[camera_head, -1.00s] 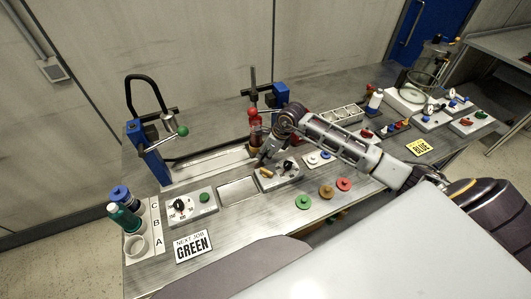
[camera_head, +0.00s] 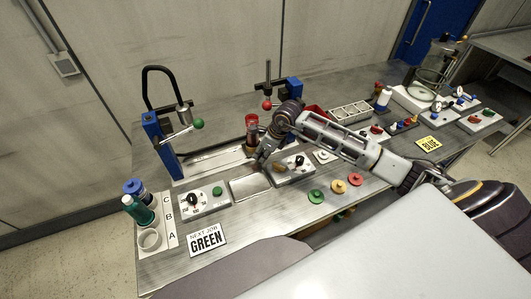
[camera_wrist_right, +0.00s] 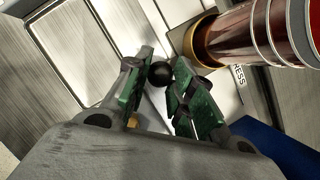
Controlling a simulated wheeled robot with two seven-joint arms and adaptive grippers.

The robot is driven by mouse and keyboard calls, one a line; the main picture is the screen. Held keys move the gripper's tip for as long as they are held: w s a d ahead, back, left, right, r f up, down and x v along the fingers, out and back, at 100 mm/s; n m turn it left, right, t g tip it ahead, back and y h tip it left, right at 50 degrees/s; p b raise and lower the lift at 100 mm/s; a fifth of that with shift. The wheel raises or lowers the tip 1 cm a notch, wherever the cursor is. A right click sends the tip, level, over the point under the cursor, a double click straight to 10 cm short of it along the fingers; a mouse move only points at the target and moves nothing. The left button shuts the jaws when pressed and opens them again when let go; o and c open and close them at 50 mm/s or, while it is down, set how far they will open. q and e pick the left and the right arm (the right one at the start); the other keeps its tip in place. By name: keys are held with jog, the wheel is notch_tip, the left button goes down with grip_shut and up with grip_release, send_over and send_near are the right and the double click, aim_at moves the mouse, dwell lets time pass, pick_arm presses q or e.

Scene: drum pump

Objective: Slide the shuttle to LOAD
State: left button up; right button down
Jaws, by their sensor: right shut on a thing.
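My right gripper (camera_head: 259,164) reaches down at the guide track (camera_head: 212,164). In the right wrist view its green-padded jaws (camera_wrist_right: 160,88) are shut around a small black ball knob (camera_wrist_right: 160,74), which I take to be the shuttle's. A dark red cylinder (camera_head: 252,130) stands upright just behind the gripper. It also shows in the right wrist view (camera_wrist_right: 255,38), seated in a brass-coloured ring (camera_wrist_right: 200,42). A label ending in "RESS" lies beside it. The shuttle body is mostly hidden by the gripper and cylinder. The LOAD mark is not readable. My left gripper is out of view.
A blue stand (camera_head: 160,145) with a green-ball lever is at the track's left end. Another blue stand (camera_head: 293,90) with a red ball (camera_head: 266,104) is behind my arm. Dial panels (camera_head: 205,198) line the front. Track left of the cylinder looks clear.

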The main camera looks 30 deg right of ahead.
jog(key=shift+w+a+b, duration=0.2)
jog(key=shift+a+b, duration=0.7)
jog(key=shift+a, duration=2.9)
jog(key=c, duration=1.2)
grip_release()
jog(key=shift+v, duration=0.95)
jog(key=v, duration=1)
jog(key=shift+s+d, duration=0.1)
